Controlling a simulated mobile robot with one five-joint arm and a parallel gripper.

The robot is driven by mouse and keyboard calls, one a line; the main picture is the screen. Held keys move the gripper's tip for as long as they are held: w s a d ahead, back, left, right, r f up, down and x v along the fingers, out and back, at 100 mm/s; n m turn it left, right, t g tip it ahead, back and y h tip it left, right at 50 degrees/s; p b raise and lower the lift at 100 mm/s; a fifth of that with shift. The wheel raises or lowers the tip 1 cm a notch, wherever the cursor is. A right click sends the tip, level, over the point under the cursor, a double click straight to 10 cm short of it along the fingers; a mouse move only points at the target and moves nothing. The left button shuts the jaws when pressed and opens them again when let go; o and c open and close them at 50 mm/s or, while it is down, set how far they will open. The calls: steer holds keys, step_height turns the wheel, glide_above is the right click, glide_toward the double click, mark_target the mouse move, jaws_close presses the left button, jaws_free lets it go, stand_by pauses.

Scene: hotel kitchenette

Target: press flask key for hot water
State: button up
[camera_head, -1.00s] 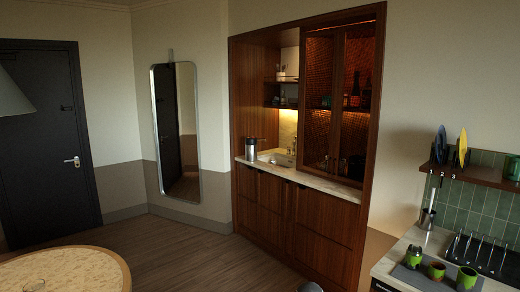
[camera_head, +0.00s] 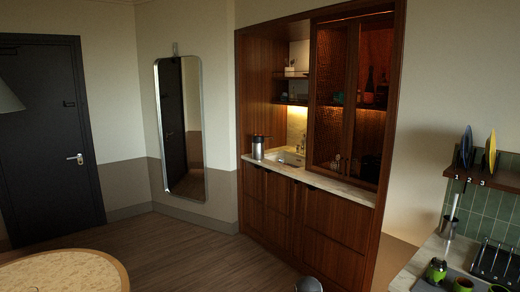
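A silver flask with a dark top (camera_head: 258,147) stands upright on the pale counter (camera_head: 330,185) of the wooden kitchenette, left of the sink. It is far off and small, so I cannot make out its key. My gripper is not in view.
A sink (camera_head: 289,158) is set in the counter right of the flask. A glazed cabinet (camera_head: 330,110) stands over the counter's right part. A round table (camera_head: 65,270) is at the lower left, and a worktop with green mugs (camera_head: 436,270) at the lower right. Open wooden floor (camera_head: 190,240) lies between.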

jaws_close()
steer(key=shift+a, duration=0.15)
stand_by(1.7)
